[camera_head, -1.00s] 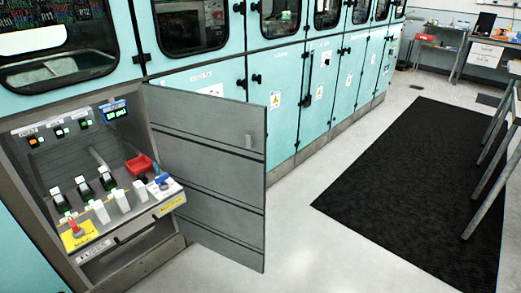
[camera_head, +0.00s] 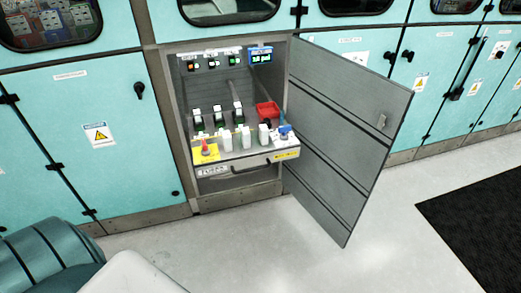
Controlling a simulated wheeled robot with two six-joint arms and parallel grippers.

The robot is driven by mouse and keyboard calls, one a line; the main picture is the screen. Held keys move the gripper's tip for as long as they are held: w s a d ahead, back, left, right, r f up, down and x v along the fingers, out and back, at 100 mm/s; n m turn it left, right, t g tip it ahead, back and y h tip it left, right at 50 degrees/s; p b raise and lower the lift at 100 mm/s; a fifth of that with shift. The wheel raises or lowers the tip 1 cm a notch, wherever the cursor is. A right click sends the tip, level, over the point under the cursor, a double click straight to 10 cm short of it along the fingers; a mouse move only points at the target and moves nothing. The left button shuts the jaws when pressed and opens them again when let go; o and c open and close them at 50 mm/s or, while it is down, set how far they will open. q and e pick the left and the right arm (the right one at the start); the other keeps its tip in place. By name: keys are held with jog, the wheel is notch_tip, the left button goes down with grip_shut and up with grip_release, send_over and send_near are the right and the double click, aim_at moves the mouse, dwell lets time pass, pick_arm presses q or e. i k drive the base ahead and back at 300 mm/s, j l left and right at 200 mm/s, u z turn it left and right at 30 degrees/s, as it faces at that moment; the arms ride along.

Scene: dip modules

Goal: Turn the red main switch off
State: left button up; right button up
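The red main switch (camera_head: 205,147) stands on a yellow plate (camera_head: 206,156) at the front left corner of the white shelf in the open cabinet. Its handle looks upright, but it is too small to tell its exact setting. Neither of my grippers shows in the view.
The shelf also holds several white modules (camera_head: 225,141), a red bin (camera_head: 268,111) and a blue object (camera_head: 285,130). A grey cabinet door (camera_head: 345,130) stands open to the right. The floor (camera_head: 225,240) in front is clear. A black mat (camera_head: 485,230) lies at the right.

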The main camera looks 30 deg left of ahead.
aim_at(204, 148)
jog(key=u, duration=1.4)
